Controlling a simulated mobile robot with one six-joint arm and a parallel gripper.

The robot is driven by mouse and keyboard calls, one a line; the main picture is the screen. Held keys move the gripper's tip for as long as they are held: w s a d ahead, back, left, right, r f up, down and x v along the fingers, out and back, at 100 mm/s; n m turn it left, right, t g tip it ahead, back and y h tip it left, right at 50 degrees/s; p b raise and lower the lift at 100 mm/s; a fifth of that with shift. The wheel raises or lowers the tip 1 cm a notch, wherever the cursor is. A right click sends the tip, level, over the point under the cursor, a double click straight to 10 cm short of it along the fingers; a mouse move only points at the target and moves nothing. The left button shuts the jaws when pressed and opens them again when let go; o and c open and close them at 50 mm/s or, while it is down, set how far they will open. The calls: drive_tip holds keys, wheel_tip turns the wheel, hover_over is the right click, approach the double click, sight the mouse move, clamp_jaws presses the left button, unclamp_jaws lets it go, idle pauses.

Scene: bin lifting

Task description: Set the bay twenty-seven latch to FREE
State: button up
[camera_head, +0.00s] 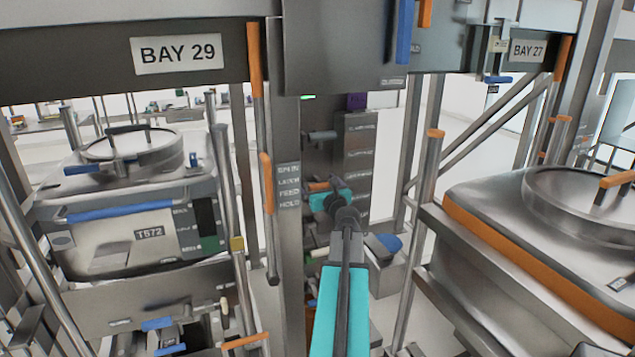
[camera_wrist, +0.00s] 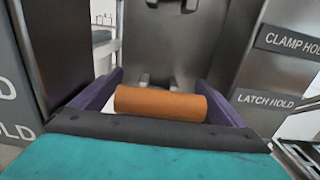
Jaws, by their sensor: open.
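In the head view, my gripper (camera_head: 328,197) is open at the central column, close to an orange piece (camera_head: 319,186). Which bay this lever serves cannot be told.
A BAY 27 sign (camera_head: 528,50) hangs at upper right, a BAY 29 sign (camera_head: 179,54) at upper left. A bin marked T572 (camera_head: 110,250) stands left. A metal bin with an orange edge (camera_head: 500,245) stands right. Upright posts (camera_head: 425,180) narrow the space beside my arm.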

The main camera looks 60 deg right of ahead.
drive_tip(key=c, duration=1)
drive_tip(key=shift+d+r, duration=0.1)
drive_tip(key=shift+c, duration=1)
drive_tip(key=shift+f+b, duration=0.25)
drive_tip(key=shift+b, duration=0.15)
